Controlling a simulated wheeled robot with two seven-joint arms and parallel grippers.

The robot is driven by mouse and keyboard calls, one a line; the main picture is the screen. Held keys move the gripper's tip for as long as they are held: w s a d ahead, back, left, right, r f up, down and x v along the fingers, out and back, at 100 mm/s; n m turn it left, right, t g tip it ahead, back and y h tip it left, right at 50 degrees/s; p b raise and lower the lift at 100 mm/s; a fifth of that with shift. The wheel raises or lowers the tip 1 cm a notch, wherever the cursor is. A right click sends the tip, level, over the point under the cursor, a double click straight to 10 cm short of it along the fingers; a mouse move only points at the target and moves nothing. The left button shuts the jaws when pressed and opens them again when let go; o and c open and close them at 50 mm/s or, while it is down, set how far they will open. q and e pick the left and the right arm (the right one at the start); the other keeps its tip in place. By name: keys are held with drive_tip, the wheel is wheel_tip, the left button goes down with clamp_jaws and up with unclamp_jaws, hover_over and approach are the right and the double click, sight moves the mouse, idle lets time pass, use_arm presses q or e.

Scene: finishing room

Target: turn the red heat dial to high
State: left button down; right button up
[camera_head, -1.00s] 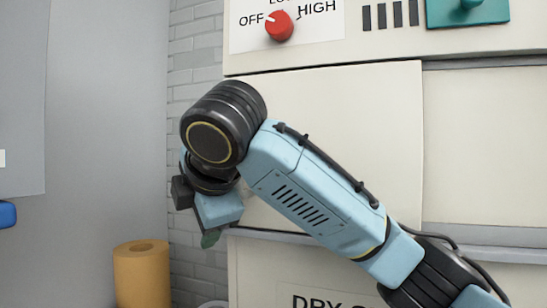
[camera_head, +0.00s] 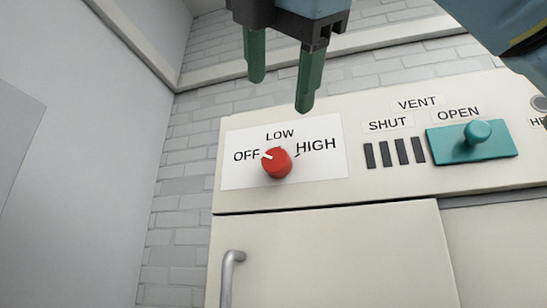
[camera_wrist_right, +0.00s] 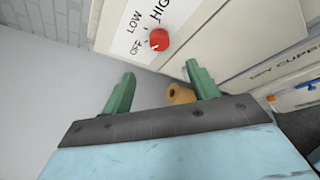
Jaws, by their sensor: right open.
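The red heat dial (camera_head: 276,163) sits on a white label plate (camera_head: 235,172) marked OFF, LOW and HIGH. Its white pointer mark points up-left toward OFF. My right gripper (camera_head: 280,95) is above the dial in the head view, its two green fingers hanging down, apart and empty. It does not touch the dial. In the right wrist view the dial (camera_wrist_right: 159,39) shows beyond the gap between the open fingers (camera_wrist_right: 161,70). My left gripper is not in view.
Right of the dial are dark vent slots (camera_head: 395,153) and a teal vent knob (camera_head: 478,133) under OPEN. A cupboard door with a metal handle (camera_head: 231,275) is below. A grey wall (camera_head: 90,150) stands at left. An orange roll (camera_wrist_right: 180,93) shows in the wrist view.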

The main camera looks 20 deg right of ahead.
sight(276, 158)
drive_tip(key=p+x, duration=0.3)
drive_tip(key=x, duration=1)
drive_tip(key=shift+d+r, duration=0.1)
drive_tip(key=shift+d, duration=0.05)
drive_tip(key=c, duration=1)
